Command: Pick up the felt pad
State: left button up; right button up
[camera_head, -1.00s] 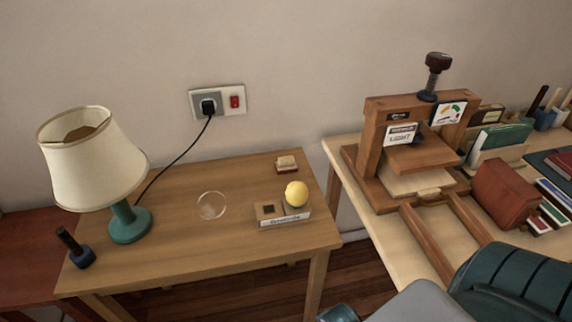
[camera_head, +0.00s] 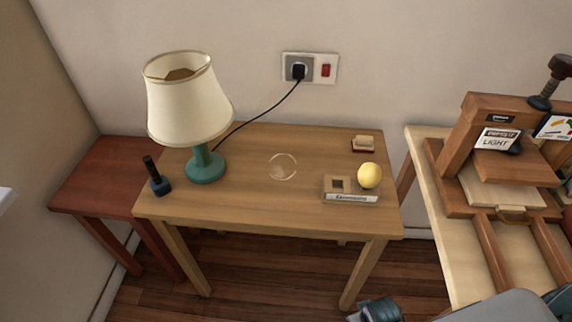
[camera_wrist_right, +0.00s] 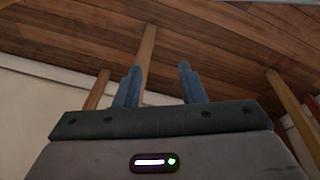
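I cannot pick out a felt pad for certain. A small block with a cream top and red base (camera_head: 363,145) lies at the back right of the wooden table (camera_head: 255,143) in the head view; I cannot tell if it is felt. My right gripper (camera_wrist_right: 158,82) is open in the right wrist view, its two blue fingers apart with nothing between them, over the wooden floor and table legs. Teal parts of mine show at the bottom of the head view, below the table's front edge. My left gripper is not in view.
The table holds a lamp (camera_head: 188,105), a clear round disc (camera_head: 283,167), a dark-handled stamp-like tool (camera_head: 156,177), and a yellow ball (camera_head: 369,175) on a labelled wooden holder (camera_head: 350,196). A red-brown table (camera_head: 95,178) adjoins left. A wooden press (camera_head: 505,160) stands right.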

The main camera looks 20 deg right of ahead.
aim_at(362, 144)
jog(key=j+z, duration=0.2)
jog(key=z, duration=0.15)
jog(key=j+z, duration=0.15)
jog(key=z, duration=0.25)
